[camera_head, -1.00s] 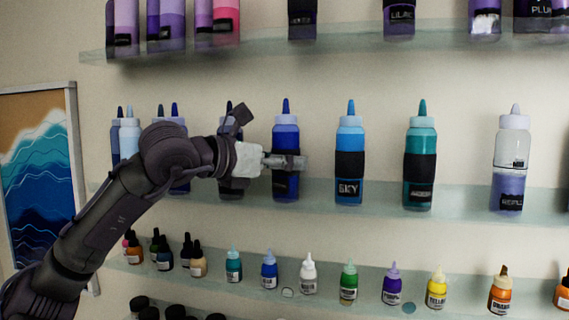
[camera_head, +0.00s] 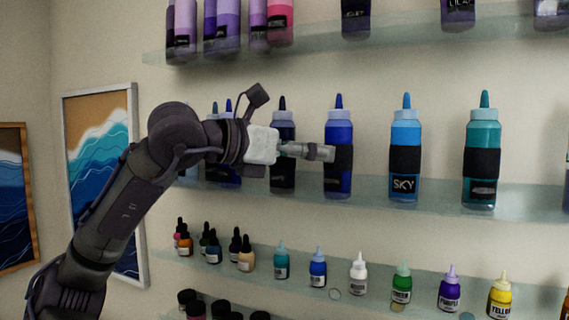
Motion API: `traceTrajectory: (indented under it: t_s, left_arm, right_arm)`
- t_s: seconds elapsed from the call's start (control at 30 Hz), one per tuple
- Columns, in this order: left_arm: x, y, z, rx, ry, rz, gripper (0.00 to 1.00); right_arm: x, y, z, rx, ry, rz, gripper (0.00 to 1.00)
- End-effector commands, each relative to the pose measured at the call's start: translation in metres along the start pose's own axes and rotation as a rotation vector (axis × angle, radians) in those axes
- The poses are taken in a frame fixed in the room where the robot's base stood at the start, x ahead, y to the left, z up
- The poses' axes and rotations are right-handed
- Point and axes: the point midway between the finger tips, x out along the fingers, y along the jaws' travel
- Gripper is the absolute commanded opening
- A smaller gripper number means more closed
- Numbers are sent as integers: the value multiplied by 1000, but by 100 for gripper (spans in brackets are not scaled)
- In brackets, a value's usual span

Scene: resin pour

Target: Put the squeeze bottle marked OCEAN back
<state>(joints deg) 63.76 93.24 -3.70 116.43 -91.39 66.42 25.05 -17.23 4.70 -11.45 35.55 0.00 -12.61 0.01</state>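A deep blue squeeze bottle (camera_head: 339,180) with a black band stands upright on the middle glass shelf. Its label is too dark to read, so I cannot confirm which bottle is OCEAN. My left gripper (camera_head: 325,152) comes in from the left, with its fingertips overlapping the left side of this bottle's band. The fingers are seen side-on; their opening, and any contact with the bottle, cannot be told. A dark navy bottle (camera_head: 284,178) stands just left, partly behind the gripper. A light blue bottle marked SKY (camera_head: 405,135) stands to the right. My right gripper is not in view.
A teal bottle (camera_head: 481,140) stands right of SKY. More blue bottles are partly hidden behind my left arm. The upper shelf (camera_head: 400,30) holds purple bottles. The lower shelf (camera_head: 375,275) holds several small paint bottles. Framed wave pictures (camera_head: 100,110) hang at left.

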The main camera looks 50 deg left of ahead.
Motion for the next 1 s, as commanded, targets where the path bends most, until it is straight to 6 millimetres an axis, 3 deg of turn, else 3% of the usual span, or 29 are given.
traceTrajectory:
  t_s: [0.1,0.33,1.0]
  left_arm:
    - [-24,1,-3,0,-3,4,77]
    - [-50,0,-1,0,1,0,77]
    - [-54,0,0,-1,1,0,77]
  right_arm:
    - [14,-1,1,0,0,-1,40]
    - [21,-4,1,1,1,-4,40]
    - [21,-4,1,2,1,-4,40]
